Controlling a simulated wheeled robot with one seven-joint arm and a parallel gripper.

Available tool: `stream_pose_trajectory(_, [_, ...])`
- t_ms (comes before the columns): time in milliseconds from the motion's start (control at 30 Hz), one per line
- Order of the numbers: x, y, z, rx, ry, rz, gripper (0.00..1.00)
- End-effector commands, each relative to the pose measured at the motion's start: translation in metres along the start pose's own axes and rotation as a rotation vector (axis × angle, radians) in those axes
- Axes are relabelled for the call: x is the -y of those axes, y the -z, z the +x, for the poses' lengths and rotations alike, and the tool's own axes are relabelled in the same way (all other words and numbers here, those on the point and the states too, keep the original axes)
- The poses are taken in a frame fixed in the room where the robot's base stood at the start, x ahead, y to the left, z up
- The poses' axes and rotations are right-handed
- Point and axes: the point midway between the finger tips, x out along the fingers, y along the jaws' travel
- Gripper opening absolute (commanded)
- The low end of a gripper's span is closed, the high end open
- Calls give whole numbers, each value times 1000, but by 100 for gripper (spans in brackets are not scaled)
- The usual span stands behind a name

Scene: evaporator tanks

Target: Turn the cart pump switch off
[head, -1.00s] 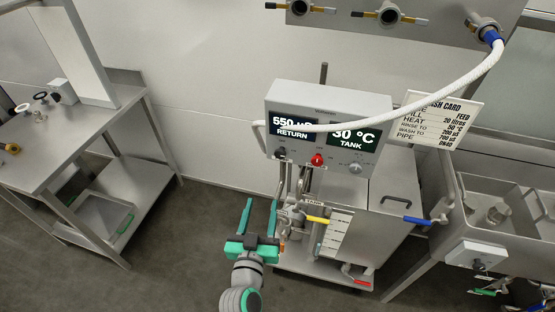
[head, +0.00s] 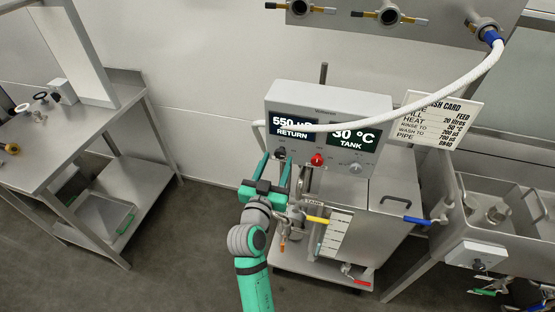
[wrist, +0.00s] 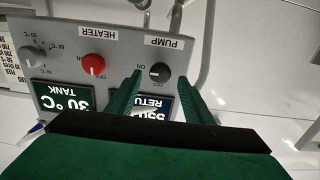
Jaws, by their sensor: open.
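In the wrist view, which is upside down, the fingers (wrist: 159,85) stand on either side of the knob, with gaps showing. The ON mark is legible beside the knob; I cannot tell its exact pointer direction.
The red heater knob (wrist: 93,65) sits beside the pump knob, and a grey dial (wrist: 34,58) lies farther along. A white hose (head: 440,97) arcs across the box. A steel table (head: 60,140) stands left, sinks (head: 500,200) right. Open floor lies between table and cart.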

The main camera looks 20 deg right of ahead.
Motion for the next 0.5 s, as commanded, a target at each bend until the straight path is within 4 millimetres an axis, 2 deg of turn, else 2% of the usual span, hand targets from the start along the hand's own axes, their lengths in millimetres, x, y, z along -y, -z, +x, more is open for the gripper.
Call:
stream_pose_trajectory(200, [-1,0,15,0,-1,-1,47])
stream_pose_trajectory(467, [0,0,16,0,0,-1,47])
stream_pose_trajectory(500, [0,0,16,0,0,-1,44])
